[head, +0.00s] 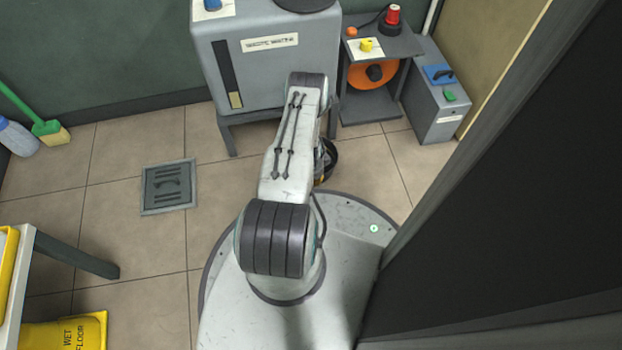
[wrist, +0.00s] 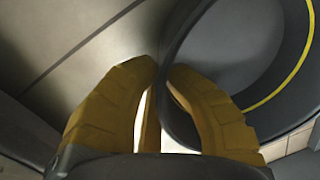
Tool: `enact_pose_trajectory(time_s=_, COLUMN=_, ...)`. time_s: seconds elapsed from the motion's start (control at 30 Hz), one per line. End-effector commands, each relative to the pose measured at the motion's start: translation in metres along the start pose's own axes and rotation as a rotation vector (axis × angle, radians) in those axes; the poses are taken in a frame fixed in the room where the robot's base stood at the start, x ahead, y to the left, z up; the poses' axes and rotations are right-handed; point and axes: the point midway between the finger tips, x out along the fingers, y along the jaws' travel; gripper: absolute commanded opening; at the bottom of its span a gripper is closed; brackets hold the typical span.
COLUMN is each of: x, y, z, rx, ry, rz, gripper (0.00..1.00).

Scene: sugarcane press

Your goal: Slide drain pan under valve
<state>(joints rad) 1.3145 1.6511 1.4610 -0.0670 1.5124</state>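The drain pan (wrist: 235,60) is dark, round and has a yellow line inside; it fills the right of the wrist view. My gripper (wrist: 164,68) has two yellow fingers, one on each side of the pan's near rim. The fingertips are close together with the rim between them and look closed on it. In the head view, part of the dark pan (head: 331,158) shows just right of my arm, near the floor in front of the grey machine (head: 257,65). My arm hides the rest of the pan and most of the gripper there. I cannot make out the valve.
A shelf stand (head: 372,108) with an orange reel and a grey box (head: 437,100) stand right of the machine. A floor grate (head: 168,187) lies left. A yellow wet-floor sign (head: 75,332) and table (head: 70,255) are lower left. A dark panel (head: 510,190) closes the right side.

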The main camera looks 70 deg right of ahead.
Motion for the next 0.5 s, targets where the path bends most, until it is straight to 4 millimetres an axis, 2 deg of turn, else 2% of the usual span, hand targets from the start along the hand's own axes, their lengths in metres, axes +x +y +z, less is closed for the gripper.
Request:
enact_pose_trajectory(time_s=0.17, x=0.0008, y=0.0017, z=0.0006, rx=-0.002, ry=0.0, rz=0.003, gripper=0.0)
enact_pose_trajectory(time_s=0.2, x=0.0008, y=0.0017, z=0.0006, rx=-0.002, ry=0.0, rz=0.004, gripper=0.11)
enact_pose_trajectory(time_s=0.43, x=0.0004, y=0.0008, z=0.0003, rx=-0.001, ry=0.0, rz=0.002, gripper=0.32)
enact_pose_trajectory(time_s=0.5, x=0.0003, y=0.0006, z=0.0002, rx=0.0, ry=0.0, rz=0.001, gripper=0.34)
